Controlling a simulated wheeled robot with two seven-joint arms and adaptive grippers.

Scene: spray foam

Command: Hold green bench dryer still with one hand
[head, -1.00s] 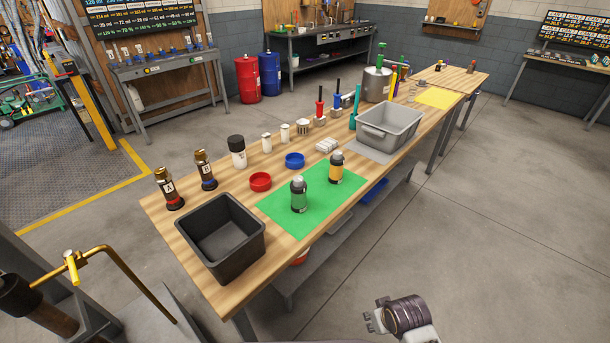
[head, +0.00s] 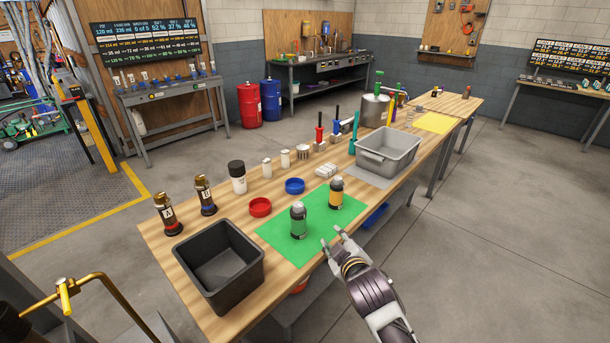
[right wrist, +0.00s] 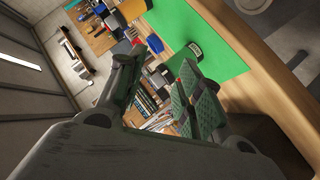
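The green bench dryer is a small bottle with a green body and dark grey cap (head: 298,220), upright on the green mat (head: 275,232) near the front of the wooden bench. An orange-banded bottle (head: 336,193) stands upright behind it to the right. My right gripper (head: 332,238) is open and empty at the mat's front edge, a little right of the green bottle and apart from it. In the right wrist view its two spread fingers (right wrist: 155,88) show, with the green mat (right wrist: 205,25) beyond. My left gripper is not in view.
A black bin (head: 218,262) stands left of the mat and a grey bin (head: 388,153) to the right. Red (head: 260,207) and blue (head: 295,186) round dishes sit behind the mat. Several bottles line the bench's back edge. The floor right of the bench is clear.

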